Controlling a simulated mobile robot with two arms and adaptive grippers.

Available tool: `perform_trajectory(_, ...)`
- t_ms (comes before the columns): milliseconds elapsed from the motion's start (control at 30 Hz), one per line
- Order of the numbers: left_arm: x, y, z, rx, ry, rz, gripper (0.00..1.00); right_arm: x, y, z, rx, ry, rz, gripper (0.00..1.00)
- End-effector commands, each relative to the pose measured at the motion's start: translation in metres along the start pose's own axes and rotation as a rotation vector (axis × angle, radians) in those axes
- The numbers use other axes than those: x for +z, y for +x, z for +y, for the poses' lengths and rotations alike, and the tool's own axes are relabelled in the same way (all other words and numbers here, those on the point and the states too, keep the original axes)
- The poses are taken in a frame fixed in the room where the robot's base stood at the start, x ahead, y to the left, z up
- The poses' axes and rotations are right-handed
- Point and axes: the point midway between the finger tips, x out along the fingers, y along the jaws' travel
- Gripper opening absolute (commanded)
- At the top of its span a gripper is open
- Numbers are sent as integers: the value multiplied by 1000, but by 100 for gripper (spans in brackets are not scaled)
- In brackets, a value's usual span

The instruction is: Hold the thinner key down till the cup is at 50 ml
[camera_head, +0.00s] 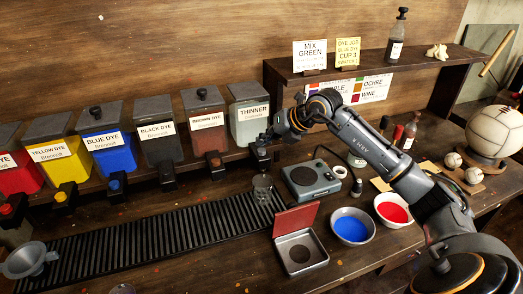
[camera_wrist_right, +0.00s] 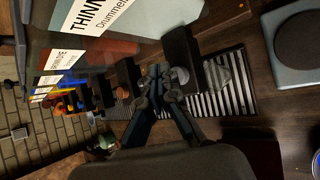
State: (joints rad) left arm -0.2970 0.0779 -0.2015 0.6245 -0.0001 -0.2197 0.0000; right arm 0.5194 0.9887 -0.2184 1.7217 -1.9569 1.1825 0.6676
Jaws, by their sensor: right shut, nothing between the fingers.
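The thinner dispenser (camera_head: 249,122) is the rightmost of the row, a pale clear bin with a white THINNER label; it also shows in the right wrist view (camera_wrist_right: 115,40). My right gripper (camera_head: 262,150) is shut and empty at the front of its spout, and largely covers the key in the head view. In the right wrist view a pale round key (camera_wrist_right: 181,75) shows just beside my shut fingertips (camera_wrist_right: 156,72); whether they touch is unclear. A clear cup (camera_head: 262,188) stands on the slatted rack below; it also shows in the wrist view (camera_wrist_right: 218,74). Its level is unreadable. My left gripper is not in view.
The slatted drip rack (camera_head: 150,238) runs below the dye dispensers. Right of the cup are a grey scale (camera_head: 311,181), an open red-lidded box (camera_head: 301,252), a blue bowl (camera_head: 352,226) and a red bowl (camera_head: 392,210). A funnel (camera_head: 28,259) lies at left.

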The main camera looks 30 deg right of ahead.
Motion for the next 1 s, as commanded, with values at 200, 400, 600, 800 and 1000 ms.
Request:
perform_trajectory(200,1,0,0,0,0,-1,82,0,0,0,0,0,0,0)
perform_trajectory(400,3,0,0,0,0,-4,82,0,0,0,0,0,0,0)
perform_trajectory(600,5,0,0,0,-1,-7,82,0,0,0,0,0,0,0)
perform_trajectory(800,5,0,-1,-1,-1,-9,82,0,0,0,0,0,0,0)
perform_trajectory(1000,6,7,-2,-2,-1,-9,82,-4,5,-4,-1,0,0,0)
